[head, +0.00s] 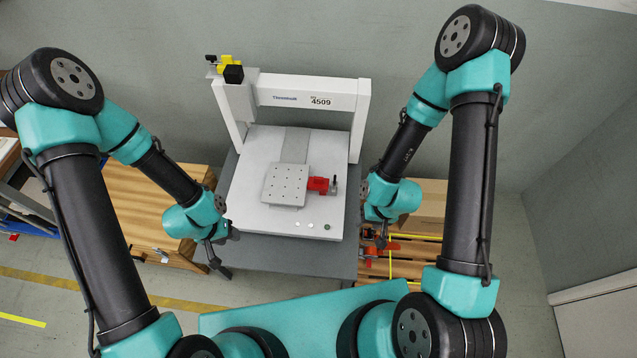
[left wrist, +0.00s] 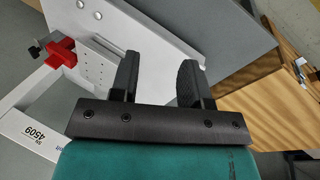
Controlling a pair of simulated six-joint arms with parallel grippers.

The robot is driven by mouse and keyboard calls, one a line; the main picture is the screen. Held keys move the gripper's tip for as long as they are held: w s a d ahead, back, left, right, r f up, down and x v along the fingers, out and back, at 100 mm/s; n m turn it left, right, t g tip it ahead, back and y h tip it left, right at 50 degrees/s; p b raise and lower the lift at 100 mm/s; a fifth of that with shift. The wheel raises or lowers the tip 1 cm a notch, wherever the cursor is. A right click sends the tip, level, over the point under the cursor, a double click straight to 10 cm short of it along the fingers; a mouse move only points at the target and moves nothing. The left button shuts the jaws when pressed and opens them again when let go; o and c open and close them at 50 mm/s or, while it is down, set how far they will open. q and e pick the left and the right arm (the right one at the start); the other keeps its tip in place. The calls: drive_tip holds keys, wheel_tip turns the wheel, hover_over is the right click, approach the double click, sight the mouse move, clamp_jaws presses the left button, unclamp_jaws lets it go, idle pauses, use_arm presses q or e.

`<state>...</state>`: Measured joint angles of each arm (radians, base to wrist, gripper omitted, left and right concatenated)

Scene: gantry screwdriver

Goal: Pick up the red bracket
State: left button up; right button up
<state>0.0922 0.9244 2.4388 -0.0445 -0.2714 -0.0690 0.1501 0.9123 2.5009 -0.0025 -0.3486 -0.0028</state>
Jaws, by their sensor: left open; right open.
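A red bracket (head: 318,184) sits at the right edge of the grey plate with holes (head: 286,184) on the white gantry machine. It also shows in the left wrist view (left wrist: 60,53), at upper left, apart from the fingers. My left gripper (head: 226,256) is open and empty near the machine's front left corner; its two spread fingers show in the left wrist view (left wrist: 158,70). My right gripper (head: 376,237) is open beside the machine's right side, close above an orange-red part (head: 372,252); I cannot tell whether they touch.
The white gantry frame (head: 300,92) rises behind the plate, with a yellow and black part (head: 231,69) at its top left. A wooden surface (head: 140,195) stands to the left. Wooden boards (head: 412,268) with yellow edges lie at right. The machine's front base is mostly clear.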

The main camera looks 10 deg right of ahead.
use_arm(q)
drive_tip(key=w+d+r+m+g+y, duration=0.1)
drive_tip(key=w+d+r+m+g, duration=0.15)
drive_tip(key=w+d+m, duration=1.05)
wheel_tip(320, 180, up, 9)
drive_tip(key=m+t+y, duration=0.2)
drive_tip(key=m+y, duration=0.1)
drive_tip(key=m, duration=0.5)
hover_over(318, 178)
drive_tip(key=shift+w+d, duration=0.2)
drive_tip(key=shift+f, duration=0.15)
wheel_tip(318, 178, down, 12)
drive_tip(key=shift+f, duration=0.1)
drive_tip(key=shift+s+a+f, duration=0.1)
drive_tip(key=shift+s+f, duration=0.05)
drive_tip(key=shift+f, duration=2.4)
